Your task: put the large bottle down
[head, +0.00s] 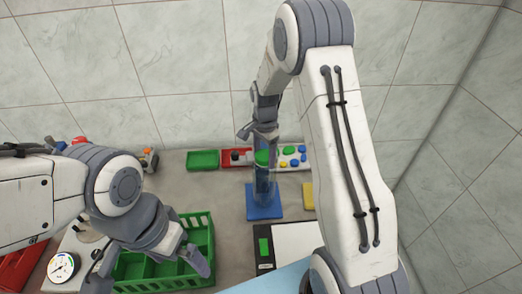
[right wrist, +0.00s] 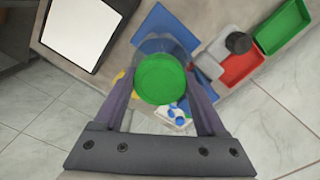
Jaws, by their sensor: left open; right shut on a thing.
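The large bottle (head: 264,186) is clear and bluish with a green cap, which fills the middle of the right wrist view (right wrist: 162,78). It stands upright over the blue mat (head: 276,214). I cannot tell whether its base touches the mat. My right gripper (head: 264,143) is shut on the bottle near its top, with a finger on each side of the cap in the right wrist view (right wrist: 163,108). My left gripper (head: 148,262) is open and empty above the green crate (head: 202,222) at lower left.
Behind the mat are a green tray (head: 203,160), a red tray (head: 228,164) with a dark round thing, and a pale tray of coloured caps (head: 291,156). A yellow pad (head: 308,196) lies right of the mat. A white panel (head: 298,245) is in front. A dial (head: 62,267) is at left.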

